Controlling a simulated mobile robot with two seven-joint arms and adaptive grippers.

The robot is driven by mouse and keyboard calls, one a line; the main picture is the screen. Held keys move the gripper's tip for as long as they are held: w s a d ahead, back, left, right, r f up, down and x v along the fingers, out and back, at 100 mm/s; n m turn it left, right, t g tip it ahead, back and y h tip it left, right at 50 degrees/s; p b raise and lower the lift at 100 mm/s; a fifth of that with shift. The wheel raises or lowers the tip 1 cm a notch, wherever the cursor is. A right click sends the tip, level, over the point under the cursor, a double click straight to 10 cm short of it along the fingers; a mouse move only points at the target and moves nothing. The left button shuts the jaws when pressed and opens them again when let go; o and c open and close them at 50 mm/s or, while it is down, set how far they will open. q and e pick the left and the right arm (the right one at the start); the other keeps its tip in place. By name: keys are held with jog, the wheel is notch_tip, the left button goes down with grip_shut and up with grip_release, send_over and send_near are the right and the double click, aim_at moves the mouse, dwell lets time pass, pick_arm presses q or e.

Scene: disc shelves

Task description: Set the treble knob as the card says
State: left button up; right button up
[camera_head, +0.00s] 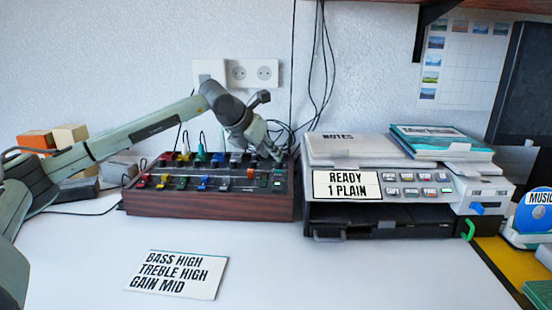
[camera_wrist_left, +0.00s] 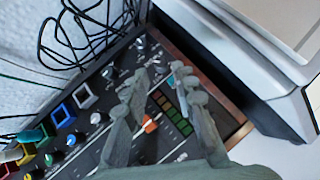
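A white card (camera_head: 177,274) lies on the table front left and reads "BASS HIGH, TREBLE HIGH, GAIN MID". The wood-sided mixer (camera_head: 210,205) stands behind it, with rows of coloured knobs and sliders. I cannot read its labels, so I cannot tell which knob is treble. My left gripper (camera_head: 277,155) reaches over the mixer's right end, pointing down. In the left wrist view its fingers (camera_wrist_left: 162,78) are apart above the panel, with nothing clearly held. An orange control (camera_wrist_left: 150,124) shows between the fingers, beside a green and brown level meter (camera_wrist_left: 172,112). My right gripper is out of view.
A grey printer (camera_head: 400,210) with a "READY 1 PLAIN" display stands close to the mixer's right. Orange and tan boxes (camera_head: 70,136) stand at the left behind my arm. Black cables (camera_head: 322,60) hang behind the mixer.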

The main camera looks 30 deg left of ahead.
aim_at(279, 165)
pick_arm(q)
jog(key=x, duration=0.5)
grip_shut()
